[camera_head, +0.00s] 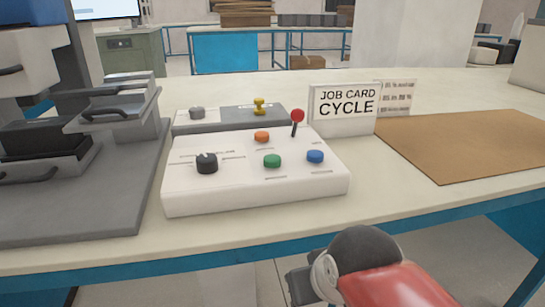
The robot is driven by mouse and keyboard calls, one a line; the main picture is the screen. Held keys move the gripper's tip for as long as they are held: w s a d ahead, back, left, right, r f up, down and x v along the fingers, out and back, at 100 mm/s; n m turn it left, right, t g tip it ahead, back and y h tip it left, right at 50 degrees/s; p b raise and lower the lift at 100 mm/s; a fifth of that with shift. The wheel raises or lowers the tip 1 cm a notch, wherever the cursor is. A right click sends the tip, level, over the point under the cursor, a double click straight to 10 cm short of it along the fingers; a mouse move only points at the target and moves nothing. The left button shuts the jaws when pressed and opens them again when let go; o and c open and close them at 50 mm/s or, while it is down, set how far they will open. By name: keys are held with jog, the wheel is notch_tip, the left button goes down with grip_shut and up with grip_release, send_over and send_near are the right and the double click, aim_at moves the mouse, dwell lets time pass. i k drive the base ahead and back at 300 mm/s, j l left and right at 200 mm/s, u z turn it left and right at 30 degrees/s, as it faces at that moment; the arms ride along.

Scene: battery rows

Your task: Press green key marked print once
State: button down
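A green key (272,161) sits on the sloped top of a white control box (235,187) on the bench. Small labels lie near the keys, but their print is too small to read. An orange key (262,137) is behind the green one and a blue key (315,156) is to its right. A black knob (207,163) is at the left, and a red-knobbed lever (297,117) at the back right. My red and dark arm shows at the bottom, in front of the bench edge and apart from the box. Its fingers cannot be made out.
A grey box with a yellow knob (259,105) stands behind the control box. A sign reading "JOB CARD CYCLE" (343,108) stands at its back right. A brown mat (465,145) lies at right. Grey machinery (110,190) stands at left. The bench strip before the box is clear.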

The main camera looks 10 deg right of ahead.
aim_at(271, 160)
jog(key=z, duration=1.8)
jog(key=k+j, duration=0.5)
jog(key=k, duration=0.15)
jog(key=k+j, duration=0.5)
jog(key=k, duration=0.15)
